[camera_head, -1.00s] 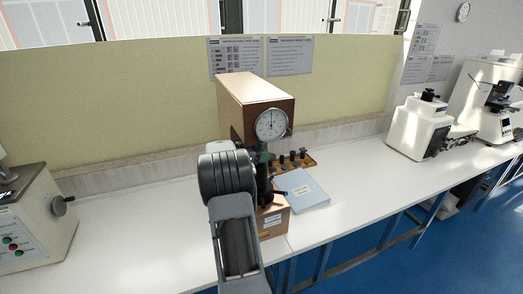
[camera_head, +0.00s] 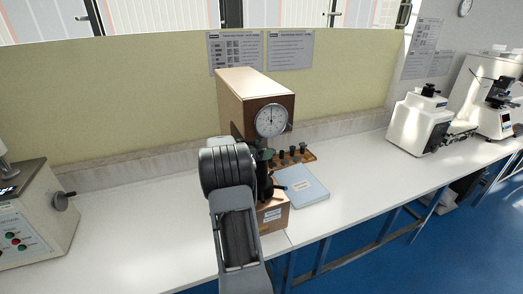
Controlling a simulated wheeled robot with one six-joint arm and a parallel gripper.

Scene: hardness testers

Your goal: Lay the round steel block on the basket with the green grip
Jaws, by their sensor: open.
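I cannot make out the round steel block or the basket with the green grip in the head view. The wooden hardness tester (camera_head: 249,101) with a round dial (camera_head: 271,120) stands on the white bench. My own grey arm covers its lower left front, and a dark lever and a dark green part show just right of the arm. My gripper is not visible; the arm links hide whatever lies behind them.
The white bench (camera_head: 130,222) is clear left of my arm. A blue folder (camera_head: 302,186) and a wooden rack of dark pieces (camera_head: 291,156) lie right of the tester. A grey machine (camera_head: 38,215) stands left, a white tester (camera_head: 418,121) right.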

